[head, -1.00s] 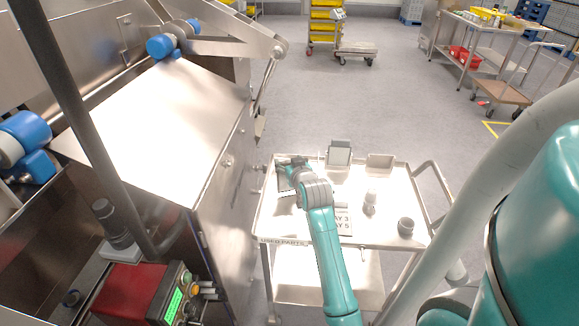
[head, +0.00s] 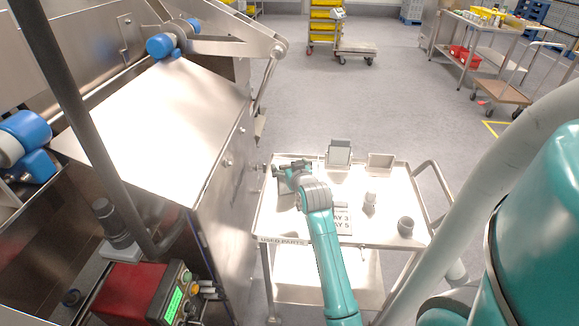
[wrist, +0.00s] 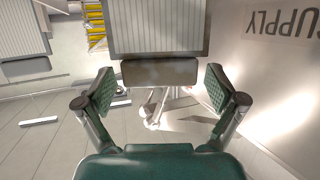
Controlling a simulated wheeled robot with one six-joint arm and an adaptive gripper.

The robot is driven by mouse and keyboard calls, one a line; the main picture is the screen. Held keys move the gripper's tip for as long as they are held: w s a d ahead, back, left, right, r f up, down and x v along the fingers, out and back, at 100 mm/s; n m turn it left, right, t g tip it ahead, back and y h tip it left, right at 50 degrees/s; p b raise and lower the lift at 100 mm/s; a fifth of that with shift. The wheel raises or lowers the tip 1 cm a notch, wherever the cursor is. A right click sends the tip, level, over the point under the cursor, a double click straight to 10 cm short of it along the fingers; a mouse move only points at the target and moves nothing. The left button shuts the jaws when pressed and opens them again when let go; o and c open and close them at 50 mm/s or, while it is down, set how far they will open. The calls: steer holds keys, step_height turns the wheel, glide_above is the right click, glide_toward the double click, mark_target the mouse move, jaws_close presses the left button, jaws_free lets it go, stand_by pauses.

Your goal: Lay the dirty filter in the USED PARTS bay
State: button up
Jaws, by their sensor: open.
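The grey filter (head: 285,187) is at the left end of the cart top, partly hidden by my gripper and arm. The cart's front edge below it bears the USED PARTS label (head: 281,241). In the wrist view a pleated grey panel (wrist: 158,28) with a dull grip tab (wrist: 160,72) is straight ahead. My gripper (head: 292,171) is over the cart's left end. Its two fingers (wrist: 160,92) are open and apart on either side of the tab, with visible gaps. I cannot tell how dirty the panel is.
A second panel stands upright in a holder (head: 339,153) at the cart's back. The steel machine (head: 160,130) stands close on the left.

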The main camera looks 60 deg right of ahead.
steer(key=v, duration=1.2)
steer(key=s+a+f+n+t+y, duration=0.15)
steer(key=a+f, duration=0.35)
steer(key=a, duration=0.7)
steer(key=s+a+f+n+t+y, duration=0.1)
steer(key=s+a+f+n+y, duration=0.3)
steer(key=a, duration=0.8)
steer(key=s+a+r+n+t+y, duration=0.1)
steer(key=s+a+y, duration=0.4)
steer(key=s+a, duration=0.9)
steer(key=s+n+t, duration=0.1)
steer(key=s+n, duration=0.1)
steer(key=s, duration=0.2)
steer(key=shift+r, duration=0.2)
steer(key=shift+a+n, duration=0.15)
steer(key=shift+n, duration=0.1)
